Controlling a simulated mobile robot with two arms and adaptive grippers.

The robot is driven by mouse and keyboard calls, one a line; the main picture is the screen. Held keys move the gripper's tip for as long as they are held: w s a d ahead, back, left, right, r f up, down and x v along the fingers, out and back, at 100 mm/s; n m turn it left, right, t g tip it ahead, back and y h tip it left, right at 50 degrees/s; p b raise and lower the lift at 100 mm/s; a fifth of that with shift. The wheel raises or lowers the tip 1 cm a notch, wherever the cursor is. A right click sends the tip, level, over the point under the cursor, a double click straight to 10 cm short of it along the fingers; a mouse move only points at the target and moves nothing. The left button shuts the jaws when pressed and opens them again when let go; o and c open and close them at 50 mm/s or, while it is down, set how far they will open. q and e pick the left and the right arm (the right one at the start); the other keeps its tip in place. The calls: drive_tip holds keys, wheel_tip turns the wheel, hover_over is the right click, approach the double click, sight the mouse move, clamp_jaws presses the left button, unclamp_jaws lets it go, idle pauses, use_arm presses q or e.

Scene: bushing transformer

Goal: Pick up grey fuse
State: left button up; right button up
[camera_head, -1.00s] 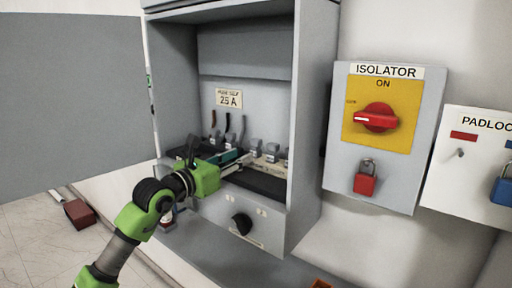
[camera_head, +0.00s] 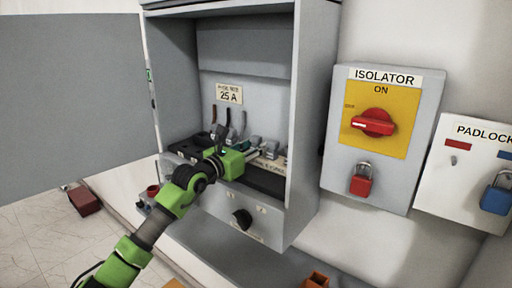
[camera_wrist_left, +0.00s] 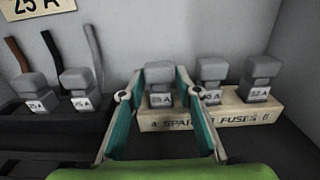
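Three grey fuses stand in a pale block marked as spare fuses (camera_wrist_left: 235,114) in the left wrist view. The leftmost one (camera_wrist_left: 159,74) has a grey block top and a white label. My left gripper (camera_wrist_left: 159,78) is open, its teal fingers on either side of this fuse. A gap shows beside the fuse, and I cannot tell whether a finger touches it. Two other spare fuses (camera_wrist_left: 210,70) (camera_wrist_left: 262,68) stand to the right. In the head view my left gripper (camera_head: 257,153) is inside the cabinet, partly hiding the fuses. My right gripper is not in view.
Two more grey fuses (camera_wrist_left: 39,88) (camera_wrist_left: 78,82) sit in a dark holder at left, with cables behind. The cabinet's right wall (camera_head: 308,120) stands close to the gripper. The grey door (camera_head: 75,95) hangs open. An isolator box (camera_head: 385,185) is outside at right.

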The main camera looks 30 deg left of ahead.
use_arm(q)
clamp_jaws()
drive_tip(key=shift+r+b, duration=0.7)
drive_tip(key=shift+r, duration=0.15)
drive_tip(key=s+d+r+b, duration=0.1)
drive_tip(key=s+d+r, duration=0.1)
drive_tip(key=s+r, duration=0.4)
drive_tip(key=s+d+r+b, duration=0.1)
drive_tip(key=s+d+r, duration=0.2)
drive_tip(key=s+r, duration=0.4)
wheel_tip(320, 180, up, 3)
drive_tip(key=shift+b, duration=0.3)
